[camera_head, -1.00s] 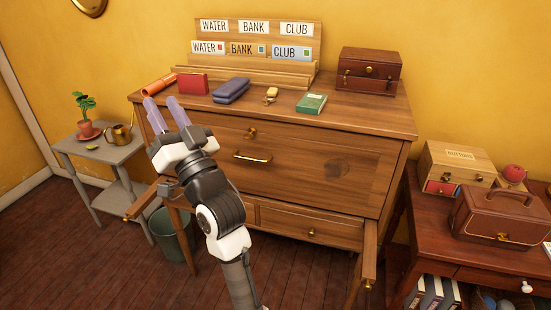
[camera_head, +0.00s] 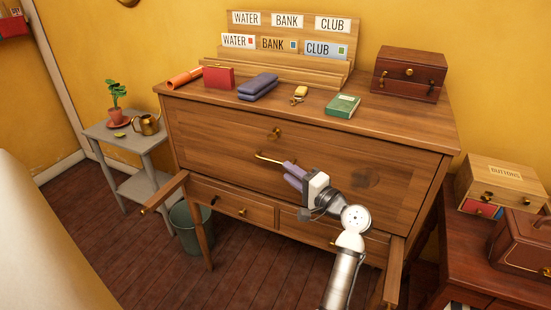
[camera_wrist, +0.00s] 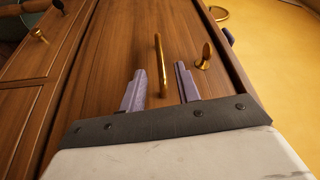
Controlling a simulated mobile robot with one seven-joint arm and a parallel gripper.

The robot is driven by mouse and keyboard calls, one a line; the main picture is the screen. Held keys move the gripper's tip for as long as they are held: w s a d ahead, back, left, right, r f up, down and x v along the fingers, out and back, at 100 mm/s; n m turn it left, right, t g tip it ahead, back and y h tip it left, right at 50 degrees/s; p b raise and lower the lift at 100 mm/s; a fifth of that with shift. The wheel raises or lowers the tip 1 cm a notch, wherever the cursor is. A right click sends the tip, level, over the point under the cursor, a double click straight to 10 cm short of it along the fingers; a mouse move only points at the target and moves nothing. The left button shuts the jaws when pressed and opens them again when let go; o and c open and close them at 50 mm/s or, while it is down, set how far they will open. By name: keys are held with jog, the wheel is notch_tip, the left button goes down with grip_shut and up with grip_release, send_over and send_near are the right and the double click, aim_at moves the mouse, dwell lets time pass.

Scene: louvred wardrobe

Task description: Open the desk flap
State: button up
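The desk flap (camera_head: 220,137) is the broad wooden front panel below the desk top, and it stands upright and closed. A brass bar handle (camera_head: 268,158) sits across its middle, with a brass knob (camera_head: 274,133) above it. My gripper (camera_head: 290,171) is in front of the flap at the right end of the handle. In the wrist view my gripper (camera_wrist: 162,88) has its two lilac fingers apart, with the bar handle (camera_wrist: 159,62) between and slightly beyond them. The knob (camera_wrist: 204,57) is beyond the right finger. I cannot tell whether either finger touches the handle.
Two pull-out supports (camera_head: 164,192) (camera_head: 393,272) stick forward at the desk's sides. Drawers (camera_head: 235,203) lie below the flap. The desk top holds a letter rack (camera_head: 285,69), a green book (camera_head: 343,105) and a wooden box (camera_head: 409,72). A bin (camera_head: 188,228) stands at lower left.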

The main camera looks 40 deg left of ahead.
aim_at(274, 160)
jog(key=a, duration=0.2)
jog(key=a+p, duration=0.1)
jog(key=a, duration=0.1)
jog(key=w+a, duration=0.1)
jog(key=a, duration=0.2)
jog(key=shift+r, duration=0.3)
grip_shut()
